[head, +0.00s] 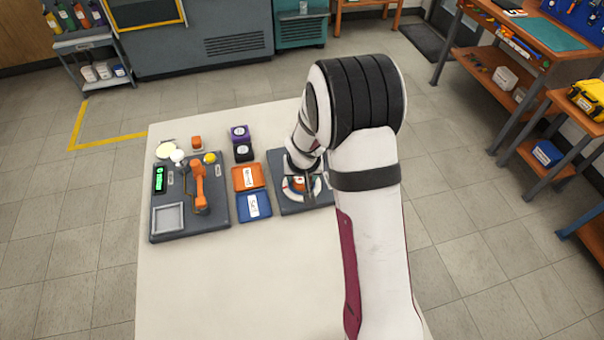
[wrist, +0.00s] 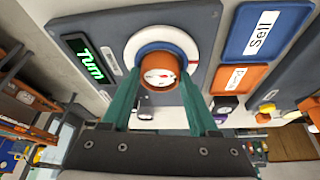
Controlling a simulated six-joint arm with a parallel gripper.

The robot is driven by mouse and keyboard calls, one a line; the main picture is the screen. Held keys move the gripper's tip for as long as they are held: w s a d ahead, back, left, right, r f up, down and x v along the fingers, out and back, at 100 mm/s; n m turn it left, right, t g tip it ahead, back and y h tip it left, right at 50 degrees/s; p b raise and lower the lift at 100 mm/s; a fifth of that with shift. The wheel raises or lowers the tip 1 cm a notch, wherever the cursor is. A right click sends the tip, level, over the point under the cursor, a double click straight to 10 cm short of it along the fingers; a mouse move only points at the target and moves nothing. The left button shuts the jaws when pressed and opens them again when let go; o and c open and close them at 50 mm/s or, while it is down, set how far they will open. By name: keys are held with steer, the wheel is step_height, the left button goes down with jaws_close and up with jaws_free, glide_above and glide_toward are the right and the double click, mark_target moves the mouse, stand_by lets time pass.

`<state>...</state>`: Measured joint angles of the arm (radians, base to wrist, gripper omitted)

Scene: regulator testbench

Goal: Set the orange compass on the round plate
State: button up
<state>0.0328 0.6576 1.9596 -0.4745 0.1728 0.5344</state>
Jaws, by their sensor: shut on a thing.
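The orange compass (wrist: 160,74) has a white dial face with a red mark. The round plate (wrist: 133,47) is white with a blue ring and lies on a dark grey board (wrist: 208,22). My gripper (wrist: 160,80) is shut on the compass, with one green finger on each side of it. The compass is over the middle of the plate; whether it touches the plate I cannot tell. In the head view, my gripper (head: 299,172) is over the right board, and my arm hides part of that board. The compass (head: 298,182) shows only partly there.
A lit green display (wrist: 86,58) is beside the plate. A blue tile (head: 254,206) and an orange tile (head: 248,178) lie left of the board. Purple (head: 238,132) and black (head: 244,152) blocks stand behind them. The left board (head: 218,218) carries an orange handle (head: 197,187). The table front is clear.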

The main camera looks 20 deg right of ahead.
steer(key=shift+f, duration=0.1)
steer(key=o, duration=1.5)
steer(key=shift+c, duration=0.2)
steer(key=shift+o, duration=0.4)
steer(key=shift+r, duration=4.05)
